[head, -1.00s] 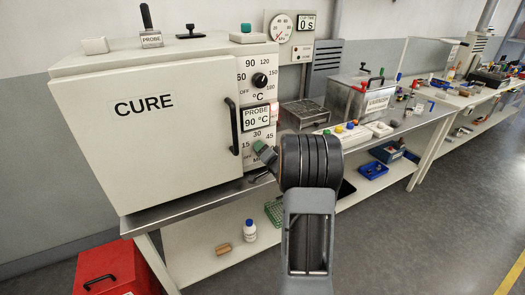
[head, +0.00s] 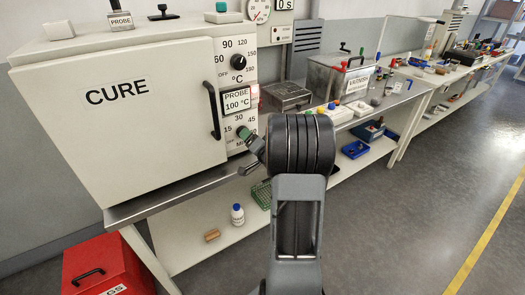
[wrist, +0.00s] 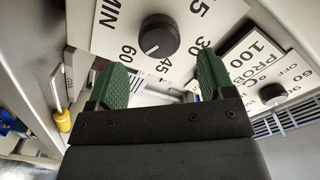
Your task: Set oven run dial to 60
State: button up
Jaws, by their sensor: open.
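The cure oven (head: 115,110) stands on the bench at the left in the head view. On its right-hand panel the run dial is a black round knob, clear in the wrist view (wrist: 159,36), with 15, 30, 45, 60 and MIN printed around it. My gripper (head: 249,142) is at the lower panel in the head view and partly hides the dial there. In the wrist view my gripper (wrist: 163,80) is open and empty, its green pads apart. The dial appears beyond the gap between them, with no visible contact.
The temperature dial (head: 238,61) sits higher on the panel, above the probe display (head: 237,102) reading 100 °C. The oven door handle (head: 213,108) stands out left of the panel. A metal box (head: 286,96) is right of the oven. The floor at the right is clear.

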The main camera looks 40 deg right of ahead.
jog(key=s+a, duration=0.1)
jog(key=s, duration=0.8)
jog(key=shift+a, duration=0.1)
dwell(0.3)
jog(key=s+d+f+n+g+h+p, duration=0.1)
jog(key=s+d+f+n+g+h, duration=0.15)
jog(key=s+f+g, duration=0.7)
jog(key=a+r+n+g+y+p, duration=0.1)
jog(key=a+r+n+p, duration=0.1)
jog(key=a+r, duration=0.3)
jog(key=s+a+r+n+g+y+p, duration=0.1)
jog(key=a+r+n, duration=0.3)
jog(key=a, duration=0.9)
jog(key=s+a+r+n+g+y+p, duration=0.1)
jog(key=a+r+n+g+y+p, duration=0.1)
jog(key=a+r, duration=0.6)
jog(key=shift+a+r+n+g+y+p, duration=0.15)
jog(key=shift+a+n+g+y+p, duration=0.35)
jog(key=shift+a, duration=0.55)
jog(key=shift+s, duration=0.1)
